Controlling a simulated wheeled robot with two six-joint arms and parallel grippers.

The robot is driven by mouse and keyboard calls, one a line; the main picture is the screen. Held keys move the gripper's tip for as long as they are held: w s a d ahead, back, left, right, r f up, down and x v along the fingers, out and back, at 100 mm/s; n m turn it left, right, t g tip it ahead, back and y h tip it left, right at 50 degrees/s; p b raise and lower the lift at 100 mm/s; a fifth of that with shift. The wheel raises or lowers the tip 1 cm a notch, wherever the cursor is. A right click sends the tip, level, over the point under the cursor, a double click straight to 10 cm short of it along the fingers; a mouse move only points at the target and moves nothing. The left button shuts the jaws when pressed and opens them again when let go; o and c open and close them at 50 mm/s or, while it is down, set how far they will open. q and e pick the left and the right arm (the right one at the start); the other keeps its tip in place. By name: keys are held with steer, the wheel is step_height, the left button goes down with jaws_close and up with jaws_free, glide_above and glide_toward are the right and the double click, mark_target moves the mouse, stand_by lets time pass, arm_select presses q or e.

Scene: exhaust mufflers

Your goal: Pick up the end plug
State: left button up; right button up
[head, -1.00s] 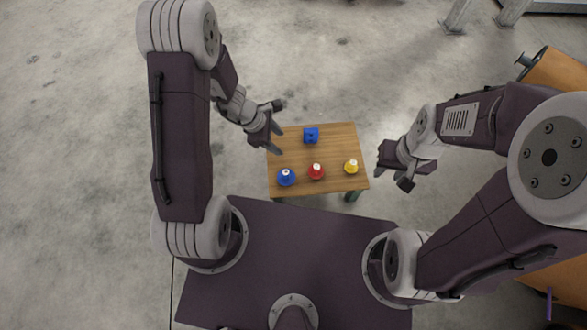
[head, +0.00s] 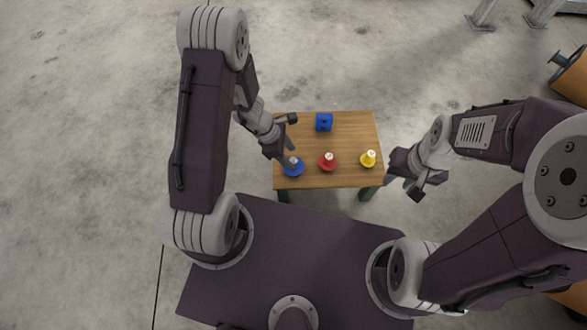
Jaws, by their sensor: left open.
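Three small flanged, plug-like pieces with pale tops stand along the near side of a small wooden table (head: 345,178): a blue one (head: 293,168), a red one (head: 327,162) and a yellow one (head: 368,159). I cannot tell which is called the end plug. My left gripper (head: 290,137) is open over the table's left side, close to the blue piece and partly overlapping it in the picture; I see no grip on it. My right gripper (head: 404,186) hangs off the table's right edge, apart from the pieces; its jaw opening is unclear.
A blue block with holes (head: 324,122) stands at the table's far side. The middle of the tabletop is clear. An orange-brown cylindrical object (head: 571,78) is at the far right. Grey concrete floor surrounds the table.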

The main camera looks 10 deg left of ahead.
mark_target(292, 160)
arm_select(q)
steer(key=b+x, duration=0.1)
steer(key=x, duration=0.1)
steer(key=b+x, duration=0.2)
steer(key=x, duration=0.1)
steer(key=shift+s+a, duration=0.15)
steer(key=shift+s, duration=0.05)
steer(key=shift+r, duration=0.2)
jaws_close()
